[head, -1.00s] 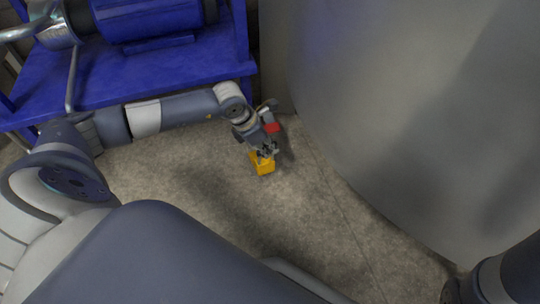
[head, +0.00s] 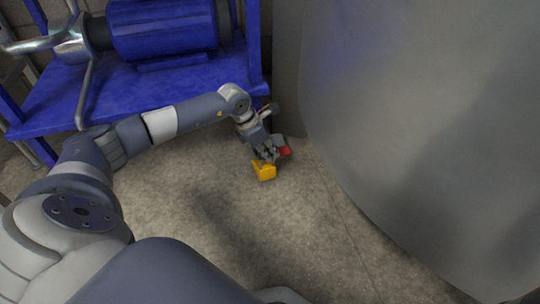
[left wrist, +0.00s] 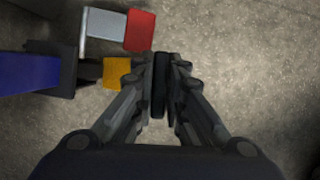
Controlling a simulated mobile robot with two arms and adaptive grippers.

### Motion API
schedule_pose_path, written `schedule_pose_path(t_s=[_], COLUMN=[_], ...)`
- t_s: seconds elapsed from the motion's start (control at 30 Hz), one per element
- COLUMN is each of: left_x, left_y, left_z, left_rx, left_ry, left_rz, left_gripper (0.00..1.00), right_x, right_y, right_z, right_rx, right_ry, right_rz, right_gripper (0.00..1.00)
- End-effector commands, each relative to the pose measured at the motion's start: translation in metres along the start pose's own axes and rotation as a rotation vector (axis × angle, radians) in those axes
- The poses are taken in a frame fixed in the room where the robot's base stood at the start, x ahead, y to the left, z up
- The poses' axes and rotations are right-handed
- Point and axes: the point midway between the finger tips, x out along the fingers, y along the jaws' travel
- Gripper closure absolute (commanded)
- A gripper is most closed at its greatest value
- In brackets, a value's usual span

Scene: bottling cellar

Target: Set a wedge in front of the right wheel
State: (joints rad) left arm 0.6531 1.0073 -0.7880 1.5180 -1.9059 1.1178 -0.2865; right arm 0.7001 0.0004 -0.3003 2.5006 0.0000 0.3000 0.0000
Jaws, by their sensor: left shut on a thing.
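I cannot make out the right wheel clearly. My right gripper is out of view.
A blue frame (head: 150,82) carrying a blue motor (head: 165,30) stands at the upper left, behind my left arm. A large grey curved tank wall (head: 420,130) fills the right side. Bare concrete floor (head: 200,210) lies open between them.

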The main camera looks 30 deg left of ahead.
Motion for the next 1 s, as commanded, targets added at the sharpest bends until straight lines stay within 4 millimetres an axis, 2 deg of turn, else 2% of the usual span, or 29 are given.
schedule_pose_path(t_s=[0.3, 0.33, 0.43, 0.8, 0.87, 1.0], left_x=[-0.001, -0.001, -0.001, -0.002, -0.007, -0.03], left_y=[0.002, 0.002, 0.002, 0.002, 0.002, 0.003], left_z=[0.002, 0.001, 0.001, 0.0, 0.0, 0.0], left_rx=[0.0, 0.0, 0.0, 0.0, 0.0, 0.001], left_ry=[-0.003, -0.003, -0.003, 0.0, -0.001, -0.001], left_rz=[0.001, 0.001, 0.001, 0.0, 0.001, 0.003], left_gripper=[1.0, 0.86, 0.65, 0.65, 0.65, 0.65], right_x=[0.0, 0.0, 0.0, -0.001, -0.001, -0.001], right_y=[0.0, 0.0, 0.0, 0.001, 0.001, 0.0], right_z=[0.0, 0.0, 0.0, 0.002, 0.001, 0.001], right_rx=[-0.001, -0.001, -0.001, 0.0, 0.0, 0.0], right_ry=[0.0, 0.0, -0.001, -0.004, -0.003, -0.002], right_rz=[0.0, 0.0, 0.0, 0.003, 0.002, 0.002], right_gripper=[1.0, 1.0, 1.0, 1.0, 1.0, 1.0])
